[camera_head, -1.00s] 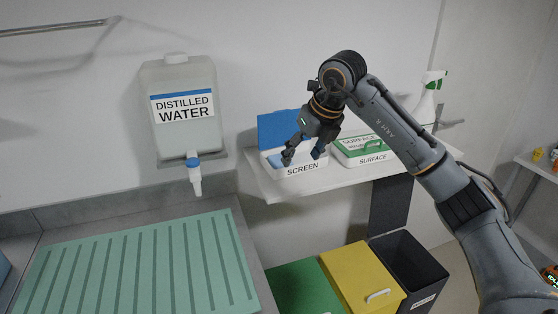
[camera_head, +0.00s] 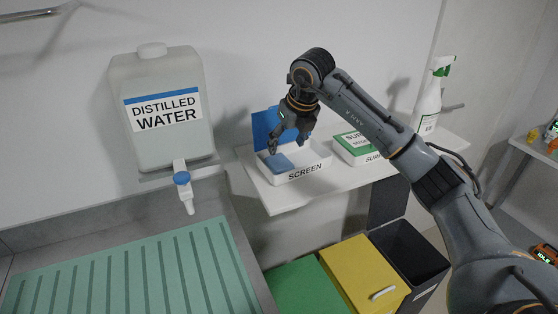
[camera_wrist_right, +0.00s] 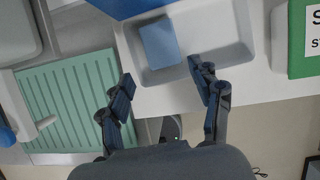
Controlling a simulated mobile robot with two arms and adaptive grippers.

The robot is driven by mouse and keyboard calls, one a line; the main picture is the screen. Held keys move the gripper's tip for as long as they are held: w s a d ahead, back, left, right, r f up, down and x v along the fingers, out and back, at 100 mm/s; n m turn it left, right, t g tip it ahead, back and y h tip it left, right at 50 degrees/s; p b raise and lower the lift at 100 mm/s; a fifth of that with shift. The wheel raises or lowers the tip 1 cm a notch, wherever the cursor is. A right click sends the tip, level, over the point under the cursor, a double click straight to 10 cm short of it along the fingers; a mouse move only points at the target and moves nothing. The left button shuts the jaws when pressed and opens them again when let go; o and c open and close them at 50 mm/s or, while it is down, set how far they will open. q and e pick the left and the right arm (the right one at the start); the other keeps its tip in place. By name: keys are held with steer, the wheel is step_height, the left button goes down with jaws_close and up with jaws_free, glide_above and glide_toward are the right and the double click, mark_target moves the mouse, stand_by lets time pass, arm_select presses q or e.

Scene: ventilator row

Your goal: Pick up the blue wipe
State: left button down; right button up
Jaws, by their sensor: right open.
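In the right wrist view the wipe (camera_wrist_right: 159,43) is a flat blue rectangle inside the tray (camera_wrist_right: 232,52). My right gripper (camera_head: 288,147) is open and empty, just above the tray near the wipe. In the wrist view my right gripper (camera_wrist_right: 161,74) has its fingers spread, with the wipe ahead of the gap between them. My left gripper is out of view.
A raised blue lid (camera_head: 265,127) stands behind the tray. A green-lidded SURFACE box (camera_head: 360,146) and a spray bottle (camera_head: 429,100) stand to the right. The distilled water tank (camera_head: 160,105) is at left. Yellow (camera_head: 360,275) and dark bins stand below the shelf.

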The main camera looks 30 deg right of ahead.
mark_target(279, 161)
steer(key=x, duration=0.2)
steer(key=shift+w+f, duration=0.2)
steer(key=shift+f, duration=0.1)
steer(key=shift+w+f+p, duration=0.25)
steer(key=shift+f+p, duration=0.05)
steer(key=shift+p+x, duration=1.2)
steer(key=shift+x, duration=1.1)
steer(key=shift+w+d+f, duration=0.15)
steer(key=shift+w+f, duration=0.1)
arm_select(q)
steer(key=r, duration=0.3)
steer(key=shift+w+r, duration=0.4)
arm_select(e)
steer(key=c, duration=0.8)
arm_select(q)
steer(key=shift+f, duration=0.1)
arm_select(e)
steer(key=shift+r, duration=0.15)
